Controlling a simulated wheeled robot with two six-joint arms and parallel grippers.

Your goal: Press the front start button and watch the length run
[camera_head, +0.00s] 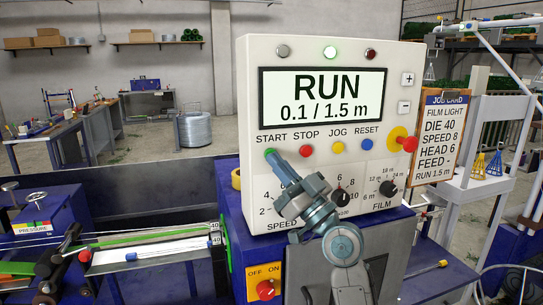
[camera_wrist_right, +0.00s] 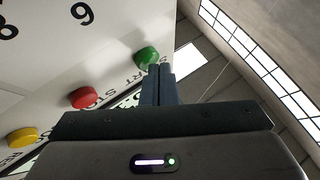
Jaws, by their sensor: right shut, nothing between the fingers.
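The white control panel (camera_head: 253,100) stands upright in the middle of the head view. My left gripper is not in view.
Red STOP (camera_head: 306,151), yellow JOG (camera_head: 338,147) and blue RESET (camera_head: 367,145) buttons sit right of START. A red emergency knob (camera_head: 408,144) is farther right. Dials lie below the buttons. A job card (camera_head: 440,137) reads RUN 1.5 m.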

